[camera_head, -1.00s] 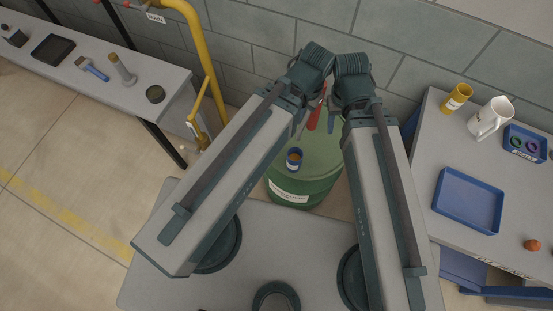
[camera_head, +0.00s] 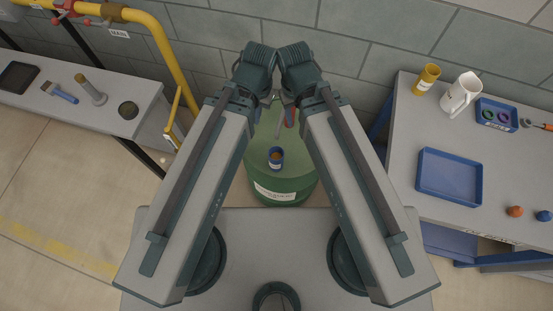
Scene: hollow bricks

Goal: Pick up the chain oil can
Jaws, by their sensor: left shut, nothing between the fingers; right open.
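A small blue can with a brownish top (camera_head: 276,158) stands upright on the green drum (camera_head: 285,188). A yellow cup-like container (camera_head: 426,79) stands on the right table. I cannot tell which of these, if either, is the chain oil can, as no label is readable. My two arms are folded up in front of me, and their elbows meet above the drum's far side. No gripper is seen touching either container.
A white jug (camera_head: 460,94), a blue tray (camera_head: 449,176), a blue box with rings (camera_head: 497,114) and small round items are on the right table (camera_head: 400,150). The left bench (camera_head: 60,115) holds a brush (camera_head: 60,93). A yellow pipe (camera_head: 172,60) runs along the wall.

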